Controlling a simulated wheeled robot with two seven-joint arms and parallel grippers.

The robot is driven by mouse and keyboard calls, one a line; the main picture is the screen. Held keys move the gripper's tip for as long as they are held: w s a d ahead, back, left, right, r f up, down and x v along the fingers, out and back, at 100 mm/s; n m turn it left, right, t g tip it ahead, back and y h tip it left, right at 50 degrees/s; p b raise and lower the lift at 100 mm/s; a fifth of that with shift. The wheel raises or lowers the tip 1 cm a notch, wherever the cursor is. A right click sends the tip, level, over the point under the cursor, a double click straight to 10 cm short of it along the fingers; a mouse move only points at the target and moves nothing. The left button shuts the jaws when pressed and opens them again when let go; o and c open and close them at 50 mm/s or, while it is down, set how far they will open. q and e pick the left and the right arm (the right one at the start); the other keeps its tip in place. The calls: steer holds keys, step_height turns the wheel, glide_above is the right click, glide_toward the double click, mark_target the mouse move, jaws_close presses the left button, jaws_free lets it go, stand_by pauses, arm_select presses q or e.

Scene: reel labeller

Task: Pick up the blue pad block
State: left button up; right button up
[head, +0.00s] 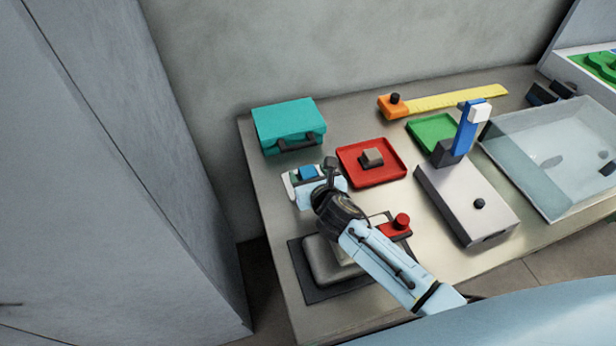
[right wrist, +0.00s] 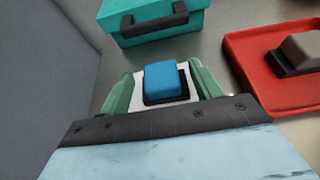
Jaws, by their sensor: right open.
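The blue pad block (head: 308,173) sits in a dark-edged seat on a small white base (head: 292,186) at the left of the table. In the right wrist view the blue pad block (right wrist: 161,82) shows between the two green fingers of my right gripper (right wrist: 163,88). The gripper is open, with a finger on either side of the block and gaps between. In the head view my right gripper (head: 312,182) is over the base and partly hides it. Whether the fingers touch the base I cannot tell. My left gripper is not in view.
A teal case (head: 288,124) stands just behind the block. A red tray (head: 350,164) with a grey block (head: 372,157) lies to the right. A dark mat (head: 306,284) with a grey pad and a red knob (head: 402,221) are nearer. A clear bin (head: 520,165) stands far right.

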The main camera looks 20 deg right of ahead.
steer(key=shift+x, duration=0.85)
steer(key=c, duration=1.1)
